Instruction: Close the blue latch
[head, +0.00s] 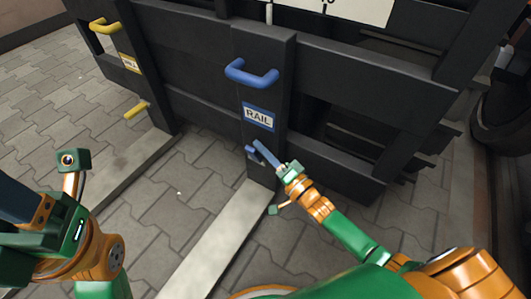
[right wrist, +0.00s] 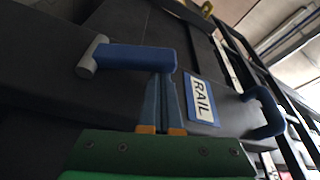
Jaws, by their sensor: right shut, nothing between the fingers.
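The blue latch (right wrist: 135,57) is a short blue lever on a grey round pivot, on the dark post below the RAIL label (head: 258,117). In the right wrist view it lies across the picture, its free end to the right. In the head view only a small part of the latch (head: 250,151) shows beside my fingers. My right gripper (head: 258,143) is shut and empty; in the right wrist view its fingertips (right wrist: 158,78) are at the lever's free end, seemingly touching it. My left gripper (head: 18,198) is at the left edge, away from the latch, its jaws unclear.
A fixed blue handle (head: 252,75) juts out above the label. A yellow handle (head: 104,27) and yellow latch (head: 137,109) are on another post at left. Dark rails (head: 345,95) fill the right. Pale strips (head: 215,242) cross the paved floor (head: 150,205).

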